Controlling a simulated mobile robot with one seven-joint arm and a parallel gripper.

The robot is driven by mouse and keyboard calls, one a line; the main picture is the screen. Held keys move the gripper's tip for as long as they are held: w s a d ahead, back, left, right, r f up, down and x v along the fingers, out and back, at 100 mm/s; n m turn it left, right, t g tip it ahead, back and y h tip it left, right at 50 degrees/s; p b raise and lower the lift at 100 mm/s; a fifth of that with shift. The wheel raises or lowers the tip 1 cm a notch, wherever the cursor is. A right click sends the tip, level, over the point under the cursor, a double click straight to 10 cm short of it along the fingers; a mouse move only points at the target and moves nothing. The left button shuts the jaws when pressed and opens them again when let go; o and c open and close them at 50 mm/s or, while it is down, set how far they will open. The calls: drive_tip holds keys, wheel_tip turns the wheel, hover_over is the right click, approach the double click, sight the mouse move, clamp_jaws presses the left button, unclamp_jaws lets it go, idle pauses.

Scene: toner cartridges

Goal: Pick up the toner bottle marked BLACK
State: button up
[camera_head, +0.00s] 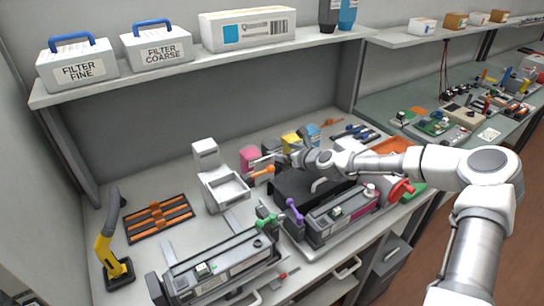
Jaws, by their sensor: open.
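A row of small toner bottles stands at the back of the workbench: a magenta bottle (249,157), a dark bottle (271,146), a yellow bottle (292,139) and a blue bottle (313,133). Their labels are too small to read. The dark one is the only black-looking bottle in this row. My gripper (274,158) is open and reaches in from the right, just in front of the dark bottle, partly covering it. I cannot tell whether the fingers touch it or stand around it. Another dark bottle (329,14) stands on the upper shelf, beside a blue one.
A printer unit (325,215) lies below my arm, with a second unit (220,268) at the front. A white holder (222,190) stands left of the bottles. An orange-handled tool (263,171) is close to my gripper. The shelf (200,68) overhangs the bench.

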sight(272, 147)
drive_tip(key=shift+p+x, duration=0.45)
drive_tip(key=shift+x, duration=3.15)
drive_tip(key=c, duration=1.3)
